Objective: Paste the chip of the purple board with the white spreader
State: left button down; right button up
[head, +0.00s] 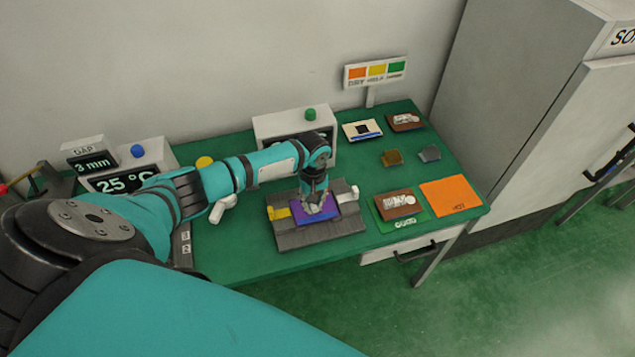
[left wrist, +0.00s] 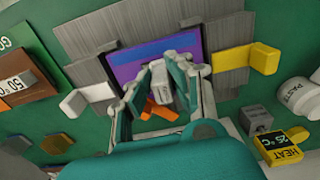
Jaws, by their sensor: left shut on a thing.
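The purple board (head: 302,217) lies in a grey fixture (head: 318,240) with a yellow block at its left and a white block at its right. It also shows in the left wrist view (left wrist: 125,75). My left gripper (head: 318,207) points down over the board, and its fingers (left wrist: 160,95) are shut on a small white piece, which looks like the white spreader (left wrist: 158,75). The spreader's tip is at or close above the board; I cannot tell if it touches. The chip is hidden by the gripper and spreader. My right gripper is not in view.
A white paste bottle (left wrist: 299,95) lies beside the fixture. A brown board on a green GOOD pad (head: 396,205) and an orange HOT pad (head: 451,196) are to the right. Display boxes, one reading 25 °C (head: 125,180), stand at the back left.

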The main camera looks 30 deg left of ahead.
pick_arm(q)
jog(key=shift+s+a, duration=0.15)
jog(key=shift+s, duration=0.05)
jog(key=shift+w+d+b, duration=0.2)
jog(key=shift+w+b, duration=0.15)
jog(key=shift+w, duration=0.25)
jog(key=shift+w+d+b, duration=0.15)
jog(key=shift+w+b, duration=0.15)
jog(key=shift+w, duration=0.25)
jog(key=shift+s+a+r+p, duration=0.1)
jog(key=shift+s+a+p, duration=0.45)
jog(key=shift+p, duration=0.25)
jog(key=shift+s+a, duration=0.15)
jog(key=shift+s, duration=0.15)
jog(key=shift+w+d, duration=0.3)
jog(key=shift+d, duration=0.25)
jog(key=shift+w+d, duration=0.25)
jog(key=shift+d, duration=0.25)
jog(key=shift+s+a, duration=0.1)
